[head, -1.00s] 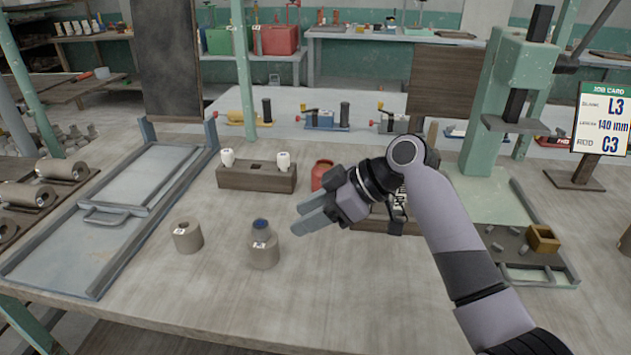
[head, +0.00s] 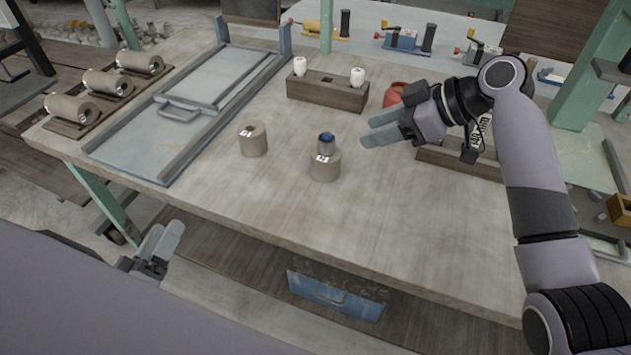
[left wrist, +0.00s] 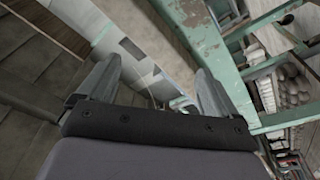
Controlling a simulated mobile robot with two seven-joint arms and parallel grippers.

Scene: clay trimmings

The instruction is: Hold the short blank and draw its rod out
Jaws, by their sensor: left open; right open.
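A short brown clay blank (head: 325,170) stands upright on the table. A rod (head: 326,145) with a dark blue top sticks up out of it. Another brown blank (head: 253,142) with a hole in its top stands to its left. My right gripper (head: 376,131) is open and empty, pointing left, beyond and to the right of the rod, apart from it. My left gripper (head: 163,240) is open and empty, low at the table's front edge, left of the blanks. In the left wrist view its two fingers (left wrist: 155,85) are spread with nothing between them; neither blank shows there.
A wooden block with white-topped pieces (head: 327,92) and a red pot (head: 394,94) stand behind the blanks. A grey sliding tray frame (head: 140,150) is at the left. More blanks lie on cradles (head: 73,110) at far left. The table front (head: 300,215) is bare.

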